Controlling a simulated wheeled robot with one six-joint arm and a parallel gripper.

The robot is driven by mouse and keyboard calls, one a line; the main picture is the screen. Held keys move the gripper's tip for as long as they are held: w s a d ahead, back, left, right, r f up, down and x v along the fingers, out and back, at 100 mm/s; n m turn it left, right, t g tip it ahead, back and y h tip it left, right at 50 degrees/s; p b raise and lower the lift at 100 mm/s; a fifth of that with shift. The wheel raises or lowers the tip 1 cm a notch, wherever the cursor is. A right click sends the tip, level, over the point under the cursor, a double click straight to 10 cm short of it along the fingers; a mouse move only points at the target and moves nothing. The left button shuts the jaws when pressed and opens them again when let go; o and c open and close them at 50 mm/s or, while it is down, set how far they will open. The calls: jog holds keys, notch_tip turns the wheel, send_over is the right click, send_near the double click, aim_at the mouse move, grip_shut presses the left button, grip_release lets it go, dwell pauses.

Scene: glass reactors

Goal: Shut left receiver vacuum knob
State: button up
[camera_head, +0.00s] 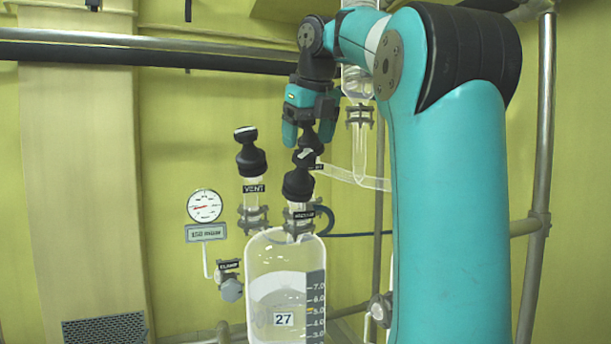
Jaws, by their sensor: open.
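The receiver (262,262) is a clear glass vessel labelled 27 with liquid inside and a dark scale on its right side. Its vacuum knob (298,184) is black and tilted, on a glass neck above a label reading VACUUM. My gripper (308,137), with teal fingers, points down just above this knob. The fingers are apart, and a black knob part shows between and just below the tips. I cannot tell whether that part belongs to the vacuum knob or to another valve behind it. Contact with the fingers is also unclear.
A similar black vent knob (251,159) stands close on the left. A round gauge (204,206) and a clamp knob (231,289) are farther left. Glass tubing (359,178) and a steel post (541,150) are to the right. A horizontal rail (150,50) crosses behind.

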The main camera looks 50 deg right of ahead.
aim_at(306, 153)
jog(key=shift+b+x, duration=1.5)
jog(key=shift+x, duration=0.8)
jog(key=c, duration=0.9)
jog(key=shift+r+m, duration=0.1)
jog(key=shift+m, duration=0.2)
